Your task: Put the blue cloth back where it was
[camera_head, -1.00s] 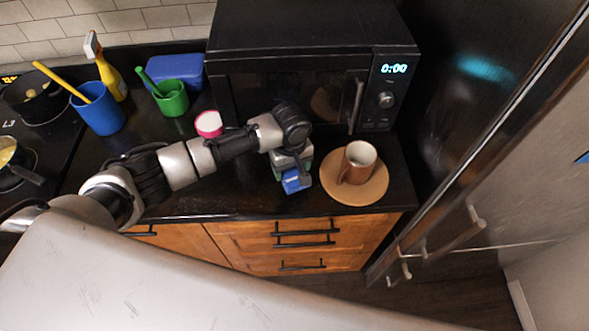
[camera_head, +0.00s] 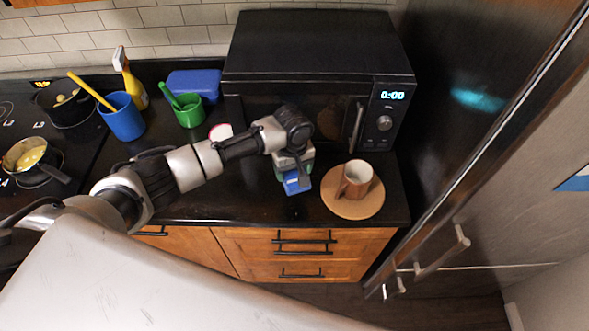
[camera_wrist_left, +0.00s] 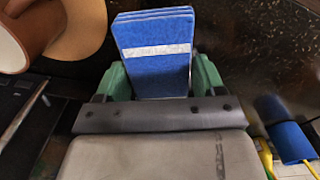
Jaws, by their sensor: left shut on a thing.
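The blue cloth (camera_head: 298,184) is a small folded block over the dark counter in the head view, left of the round board. In the left wrist view the cloth (camera_wrist_left: 155,45) shows folded layers and a pale stripe. My left gripper (camera_head: 293,170) is shut on it; its green fingers (camera_wrist_left: 160,80) press both sides in the left wrist view. Whether the cloth touches the counter is unclear. My right gripper is not in view.
A brown mug (camera_head: 355,180) stands on a round wooden board (camera_head: 346,207). A microwave (camera_head: 315,60) stands behind. A green cup (camera_head: 189,111), blue cup (camera_head: 122,117), blue box (camera_head: 194,84) and yellow spray bottle (camera_head: 133,86) stand left. Pots are on the stove.

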